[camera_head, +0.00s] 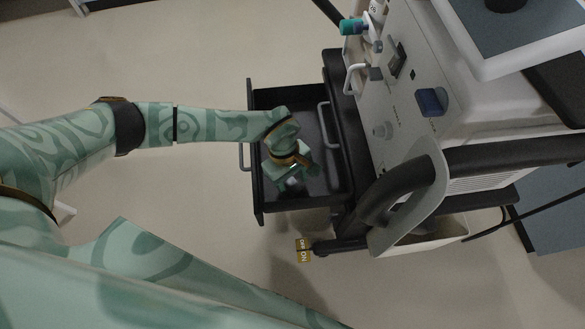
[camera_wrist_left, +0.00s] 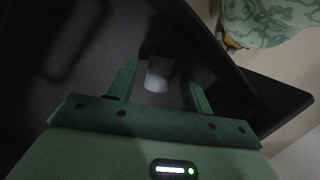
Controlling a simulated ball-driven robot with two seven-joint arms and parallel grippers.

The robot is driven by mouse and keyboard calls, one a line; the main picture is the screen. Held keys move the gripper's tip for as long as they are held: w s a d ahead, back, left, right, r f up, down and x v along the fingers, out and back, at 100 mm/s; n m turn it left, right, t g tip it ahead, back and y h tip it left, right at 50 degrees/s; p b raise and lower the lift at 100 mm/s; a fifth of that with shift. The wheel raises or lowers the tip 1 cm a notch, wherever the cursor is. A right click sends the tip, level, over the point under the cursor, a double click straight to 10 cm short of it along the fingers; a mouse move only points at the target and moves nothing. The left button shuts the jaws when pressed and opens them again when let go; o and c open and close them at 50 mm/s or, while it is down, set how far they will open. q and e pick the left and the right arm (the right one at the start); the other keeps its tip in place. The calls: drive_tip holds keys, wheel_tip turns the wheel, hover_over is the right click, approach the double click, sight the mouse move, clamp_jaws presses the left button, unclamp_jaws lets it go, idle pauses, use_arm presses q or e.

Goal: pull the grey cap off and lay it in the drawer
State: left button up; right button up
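My left gripper (camera_head: 297,178) reaches down into the open black drawer (camera_head: 262,196) of the cart. In the left wrist view its two fingers (camera_wrist_left: 161,76) are spread, with dark drawer around them. A small pale grey cylinder, which looks like the grey cap (camera_wrist_left: 157,76), shows between the fingers with a gap on both sides. It seems to lie loose in the drawer, though its exact height is hard to tell in the dark. In the head view the gripper mostly hides it. My right gripper is not in view.
The ventilator (camera_head: 430,125) stands right of the drawer, with knobs, a blue part (camera_head: 431,101) and a teal-ended connector (camera_head: 352,27) on it. A thick dark handle (camera_head: 400,190) curves near the drawer's right side. Floor left of the drawer is clear.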

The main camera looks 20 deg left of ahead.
use_arm(q)
drive_tip(key=s+d+p+v, duration=0.1)
drive_tip(key=p+v, duration=1.1)
drive_tip(key=v, duration=1.2)
drive_tip(key=shift+d+r, duration=0.2)
drive_tip(key=shift+r, duration=0.05)
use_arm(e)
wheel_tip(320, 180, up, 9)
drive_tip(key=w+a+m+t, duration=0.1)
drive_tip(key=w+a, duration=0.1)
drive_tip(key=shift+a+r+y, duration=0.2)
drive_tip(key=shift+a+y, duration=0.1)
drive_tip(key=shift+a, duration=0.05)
